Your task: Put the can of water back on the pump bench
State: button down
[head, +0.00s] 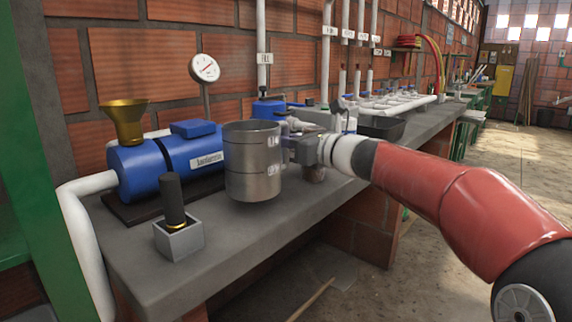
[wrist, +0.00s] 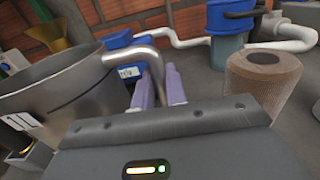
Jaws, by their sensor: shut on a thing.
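The can of water is a grey metal cylinder (head: 252,168) with a side handle. It is upright over the near part of the concrete pump bench (head: 140,262), right of the blue pump (head: 190,158). I cannot tell whether its base touches the bench. My gripper (head: 291,143) is at the can's right side, shut on the handle. In the wrist view the can (wrist: 62,100) fills the left, and its bent handle passes between the pale purple fingers (wrist: 164,88). The water inside is not visible.
A brass funnel (head: 124,118) tops the pump; a gauge (head: 204,68) stands behind. A grey block with a black grip (head: 177,235) sits near the front edge. A brown cylinder (wrist: 262,82) stands right of my gripper. White pipes run along the back.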

aim_at(287, 160)
jog(key=shift+f+b, duration=0.4)
jog(key=shift+f, duration=1.55)
jog(key=c, duration=1.4)
grip_release()
jog(key=shift+c, duration=0.2)
jog(key=shift+f, duration=0.1)
jog(key=shift+d+f+b, duration=0.1)
jog(key=shift+f+b, duration=0.15)
jog(key=shift+b, duration=0.05)
jog(key=v, duration=0.7)
jog(key=shift+s+d, duration=0.1)
jog(key=shift+s, duration=0.4)
